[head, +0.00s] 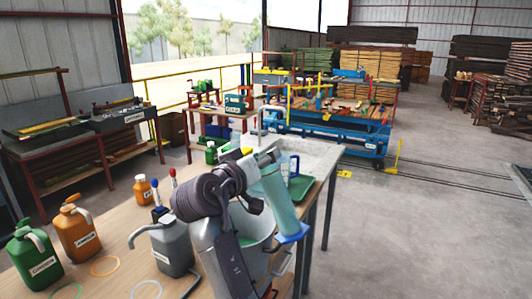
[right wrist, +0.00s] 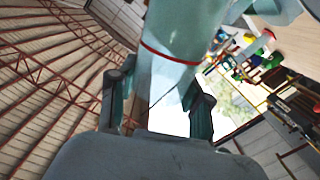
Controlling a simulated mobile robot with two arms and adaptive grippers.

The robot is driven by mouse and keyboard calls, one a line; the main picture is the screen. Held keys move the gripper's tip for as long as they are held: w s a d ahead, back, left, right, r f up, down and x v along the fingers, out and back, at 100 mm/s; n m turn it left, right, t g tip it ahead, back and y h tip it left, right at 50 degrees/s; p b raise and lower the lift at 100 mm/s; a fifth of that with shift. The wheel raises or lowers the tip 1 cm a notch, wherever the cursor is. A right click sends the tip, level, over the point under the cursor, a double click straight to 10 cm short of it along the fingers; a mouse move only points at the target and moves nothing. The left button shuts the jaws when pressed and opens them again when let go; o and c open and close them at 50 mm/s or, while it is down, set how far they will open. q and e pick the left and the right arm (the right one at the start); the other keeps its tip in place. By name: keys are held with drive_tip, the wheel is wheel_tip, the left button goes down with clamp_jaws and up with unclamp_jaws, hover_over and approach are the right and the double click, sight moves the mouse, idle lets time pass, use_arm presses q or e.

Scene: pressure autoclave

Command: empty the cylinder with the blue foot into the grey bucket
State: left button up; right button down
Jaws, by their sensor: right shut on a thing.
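The cylinder (head: 279,196) is pale teal and see-through, with a blue foot (head: 292,233). It is tilted, its foot at the lower right and its upper end leaning left, beside and partly in front of the grey bucket (head: 208,236). My right gripper (head: 254,184) is shut on the cylinder's body. In the right wrist view the cylinder (right wrist: 180,65) stands between the two fingers (right wrist: 157,105), with a red ring around it. The bucket is open at the top, and my arm hides part of it. I cannot tell the liquid level. My left gripper is not in view.
A grey jug (head: 171,247), an orange jug (head: 77,234) and a green jug (head: 35,256) stand on the wooden table at the left. Coloured rings lie near them.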

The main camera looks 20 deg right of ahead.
drive_tip(key=shift+w+a+f+n+p, duration=0.15)
drive_tip(key=shift+f+n+p, duration=0.2)
drive_tip(key=shift+n+p, duration=0.35)
drive_tip(key=shift+w+f+n+p, duration=0.1)
drive_tip(key=shift+f+n+p, duration=0.2)
drive_tip(key=shift+n+p, duration=0.4)
drive_tip(key=shift+w+f+n+g+p, duration=0.15)
drive_tip(key=shift+f+n+g+p, duration=0.25)
drive_tip(key=shift+f+n+p, duration=0.85)
drive_tip(key=shift+w+a+f+n+p, duration=0.15)
drive_tip(key=shift+f+n+p, duration=0.35)
drive_tip(key=shift+f, duration=0.45)
drive_tip(key=shift+w+a+f+n+g+p, duration=0.15)
drive_tip(key=shift+f+n+p, duration=0.1)
drive_tip(key=shift+f+n, duration=0.55)
drive_tip(key=shift+w+a+f+n+g+p, duration=0.15)
drive_tip(key=shift+f+n, duration=0.3)
drive_tip(key=shift+f, duration=0.65)
drive_tip(key=shift+w+f+n, duration=0.15)
drive_tip(key=shift+f+n, duration=0.5)
drive_tip(key=shift+f, duration=0.5)
drive_tip(key=shift+w+f+n, duration=0.1)
drive_tip(key=shift+f+n, duration=0.55)
drive_tip(key=shift+f, duration=0.45)
drive_tip(key=shift+w+a+n+g+h+p, duration=0.1)
drive_tip(key=shift+n+g+h+p, duration=0.2)
drive_tip(key=shift+p, duration=0.15)
drive_tip(key=shift+w+f+n+p, duration=0.1)
drive_tip(key=shift+f+n+p, duration=0.15)
drive_tip(key=shift+n+p, duration=0.15)
